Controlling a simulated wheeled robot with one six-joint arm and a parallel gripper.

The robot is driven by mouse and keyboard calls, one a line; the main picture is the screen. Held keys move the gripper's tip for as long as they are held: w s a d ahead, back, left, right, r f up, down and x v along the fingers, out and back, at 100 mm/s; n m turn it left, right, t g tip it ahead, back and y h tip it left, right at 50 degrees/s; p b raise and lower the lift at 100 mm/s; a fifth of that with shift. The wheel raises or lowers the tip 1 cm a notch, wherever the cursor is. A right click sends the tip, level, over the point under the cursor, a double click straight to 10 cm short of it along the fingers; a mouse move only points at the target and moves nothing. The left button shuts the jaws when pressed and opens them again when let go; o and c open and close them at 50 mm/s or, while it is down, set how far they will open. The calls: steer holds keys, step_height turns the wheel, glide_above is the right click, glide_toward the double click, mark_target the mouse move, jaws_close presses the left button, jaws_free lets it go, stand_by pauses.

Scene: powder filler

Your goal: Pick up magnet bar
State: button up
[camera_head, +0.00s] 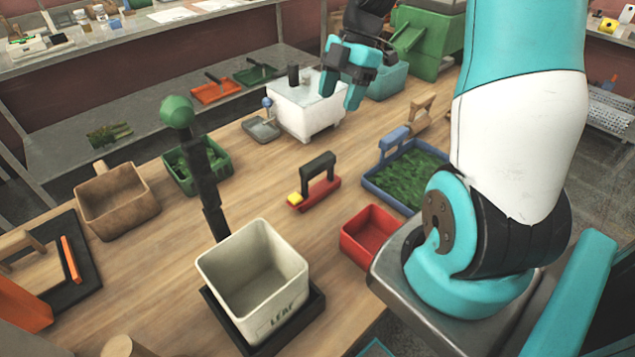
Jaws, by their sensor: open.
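The magnet bar (316,190) is most likely the red bar with a black arched handle and a yellow end block. It lies flat on the wooden table near the middle of the view, handle upward. My gripper (339,95) is open and empty, with turquoise fingers pointing down. It hangs above the far part of the table, beyond the magnet bar and apart from it, near the right side of a white box.
Around the bar stand a red bin (370,235), a blue tray (376,180) of green leaf matter, a cream bin (252,270) marked LEAF, a green tray (196,166) and the white box (292,108). A black post with a green knob (177,111) rises at left. Bare wood surrounds the bar.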

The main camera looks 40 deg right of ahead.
mark_target(318, 161)
steer(key=p+x, duration=0.2)
steer(key=x, duration=0.9)
steer(key=shift+a+f+p, duration=0.1)
steer(key=shift+f+p, duration=0.2)
steer(key=shift+f, duration=0.05)
steer(key=p+x, duration=0.2)
steer(key=x, duration=0.2)
steer(key=shift+w+f, duration=0.1)
steer(key=shift+a+f, duration=0.25)
steer(key=shift+f, duration=0.3)
steer(key=shift+f, duration=0.3)
jaws_close()
